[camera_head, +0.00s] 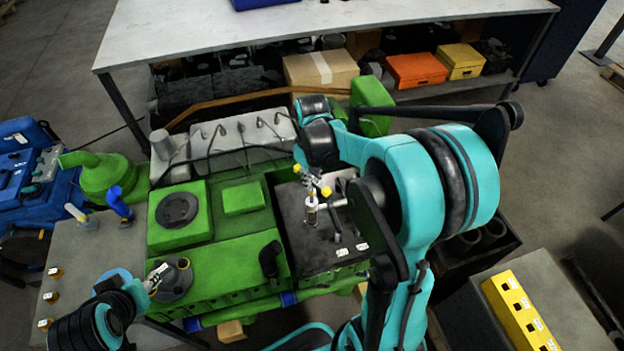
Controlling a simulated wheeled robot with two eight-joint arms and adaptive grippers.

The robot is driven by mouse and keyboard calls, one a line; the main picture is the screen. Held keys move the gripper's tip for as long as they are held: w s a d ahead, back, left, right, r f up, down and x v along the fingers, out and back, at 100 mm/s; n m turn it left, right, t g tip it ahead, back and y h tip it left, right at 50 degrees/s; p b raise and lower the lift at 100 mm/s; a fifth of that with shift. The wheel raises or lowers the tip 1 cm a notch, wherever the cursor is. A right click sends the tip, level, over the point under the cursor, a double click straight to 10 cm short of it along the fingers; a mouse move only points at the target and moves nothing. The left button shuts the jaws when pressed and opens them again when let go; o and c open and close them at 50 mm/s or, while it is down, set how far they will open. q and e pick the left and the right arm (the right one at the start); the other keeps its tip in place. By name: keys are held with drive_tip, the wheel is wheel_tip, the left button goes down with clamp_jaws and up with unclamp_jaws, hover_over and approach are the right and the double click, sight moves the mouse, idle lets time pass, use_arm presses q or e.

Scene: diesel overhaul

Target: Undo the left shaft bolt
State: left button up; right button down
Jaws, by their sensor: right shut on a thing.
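The green diesel engine (215,260) lies in the middle of the view. At its right end is a dark block top (325,250) with small metal parts on it. My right gripper (313,187), with yellow marks near its fingers, is over this dark top. It is shut on a slim upright light-coloured piece (311,210), which may be a tool or a bolt. I cannot tell which bolt is the left shaft bolt; my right arm hides part of that area. My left gripper (156,277) is low at the left, beside a dark round cap on the engine; its opening is unclear.
A grey side table (85,255) on the left holds a blue-handled tool (119,203) and several small yellow-topped parts. A white workbench (190,38) stands behind, with a cardboard box (320,70) and orange box (416,70) below. A yellow rack (518,312) stands at the lower right.

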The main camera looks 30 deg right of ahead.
drive_tip(key=n, duration=0.3)
drive_tip(key=shift+n, duration=0.3)
drive_tip(key=n, duration=1.1)
drive_tip(key=shift+r+n, duration=0.1)
drive_tip(key=shift+n, duration=0.3)
drive_tip(key=n, duration=0.6)
drive_tip(key=shift+n, duration=0.3)
drive_tip(key=n, duration=0.5)
drive_tip(key=shift+n, duration=0.3)
drive_tip(key=shift+r, duration=0.1)
